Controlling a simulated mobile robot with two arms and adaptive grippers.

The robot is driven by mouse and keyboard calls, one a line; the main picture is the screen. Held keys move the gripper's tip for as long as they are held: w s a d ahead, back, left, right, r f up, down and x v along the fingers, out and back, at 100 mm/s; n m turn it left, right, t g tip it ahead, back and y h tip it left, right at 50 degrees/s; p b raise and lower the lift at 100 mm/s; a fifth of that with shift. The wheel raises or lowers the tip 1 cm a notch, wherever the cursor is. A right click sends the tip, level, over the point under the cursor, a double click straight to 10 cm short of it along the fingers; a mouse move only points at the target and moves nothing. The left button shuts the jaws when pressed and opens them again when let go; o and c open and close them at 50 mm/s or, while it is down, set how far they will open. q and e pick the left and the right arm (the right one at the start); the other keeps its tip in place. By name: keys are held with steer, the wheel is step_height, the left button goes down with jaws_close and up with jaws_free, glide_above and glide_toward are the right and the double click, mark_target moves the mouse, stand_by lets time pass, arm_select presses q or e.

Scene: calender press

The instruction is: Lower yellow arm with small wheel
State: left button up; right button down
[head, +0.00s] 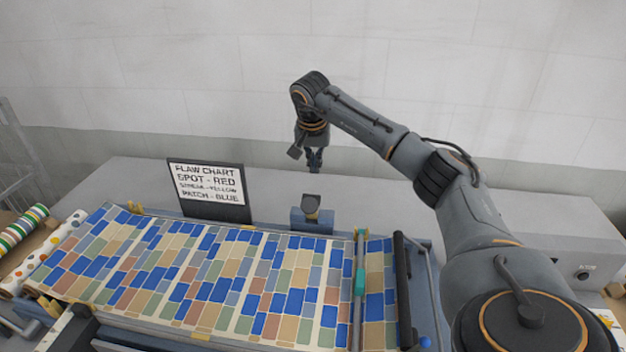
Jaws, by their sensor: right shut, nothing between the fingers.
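My right gripper (314,160) hangs above the back of the press, pointing down, with its fingers shut and empty. Just below it, a blue bracket (312,222) stands at the back edge of the patterned sheet. A small dark part with a yellowish piece (311,204) sits on the bracket. It may be the yellow arm with the small wheel, but it is too small to tell. A gap shows between the fingertips and this part. My left gripper is not in view.
A patterned sheet (215,275) covers the press bed. A flaw chart sign (209,188) stands behind it, left of the gripper. A bar with a teal grip (360,280) and a dark roller (403,290) cross the right side. Printed rolls (22,228) lie at the left.

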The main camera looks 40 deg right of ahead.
mark_target(312, 207)
steer(key=f+p, duration=0.1)
steer(key=s+a+f, duration=0.1)
steer(key=f, duration=0.1)
steer(key=a+f+p, duration=0.1)
steer(key=shift+s+a+f+p, duration=0.15)
steer(key=shift+s+f+p, duration=0.05)
steer(key=shift+s+p, duration=0.2)
